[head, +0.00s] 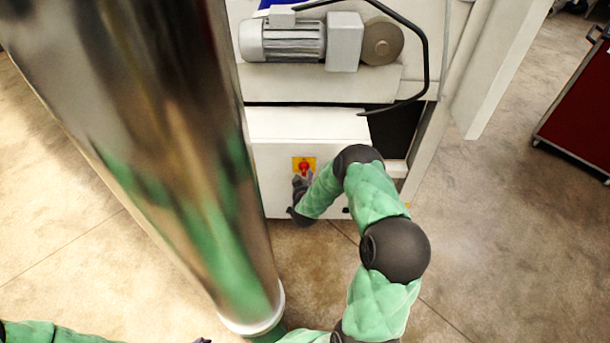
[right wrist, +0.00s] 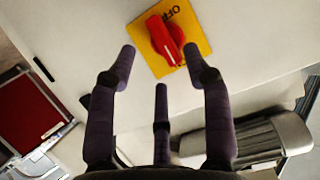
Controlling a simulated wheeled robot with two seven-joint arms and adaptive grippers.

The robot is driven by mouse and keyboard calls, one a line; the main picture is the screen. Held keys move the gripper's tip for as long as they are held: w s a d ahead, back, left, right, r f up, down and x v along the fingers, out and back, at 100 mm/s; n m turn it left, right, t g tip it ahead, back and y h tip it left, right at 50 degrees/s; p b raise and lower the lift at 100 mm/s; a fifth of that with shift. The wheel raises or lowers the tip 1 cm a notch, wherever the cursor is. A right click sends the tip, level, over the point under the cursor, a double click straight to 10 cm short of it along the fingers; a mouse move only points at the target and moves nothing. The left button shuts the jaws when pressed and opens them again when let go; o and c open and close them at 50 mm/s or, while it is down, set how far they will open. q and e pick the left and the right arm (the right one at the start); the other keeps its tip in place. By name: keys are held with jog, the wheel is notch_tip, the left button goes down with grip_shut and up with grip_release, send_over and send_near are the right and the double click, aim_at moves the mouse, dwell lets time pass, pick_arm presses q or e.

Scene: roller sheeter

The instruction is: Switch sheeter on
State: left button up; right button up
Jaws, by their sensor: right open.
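The sheeter's switch is a red rotary knob (head: 304,168) on a yellow plate, set on the front of a white box (head: 345,124). In the right wrist view the red knob (right wrist: 165,41) sits tilted on the yellow plate (right wrist: 201,36), and the lettering "OFF" shows beside it. My right gripper (head: 301,182) is just below the knob in the head view. In the right wrist view its fingers (right wrist: 159,64) are spread and empty, pointing at the knob and appearing apart from it. Only a small dark tip, likely my left gripper, shows at the bottom edge of the head view.
A grey motor (head: 283,40) with a round wheel (head: 382,43) is mounted above the white box. A black cable (head: 424,60) loops down on the right. A red cabinet (head: 580,115) stands at the far right. The floor between is clear.

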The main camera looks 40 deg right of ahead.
jog(key=v, duration=0.7)
pick_arm(q)
jog(key=shift+s, duration=0.1)
pick_arm(e)
jog(key=shift+s+f, duration=0.15)
dwell(0.6)
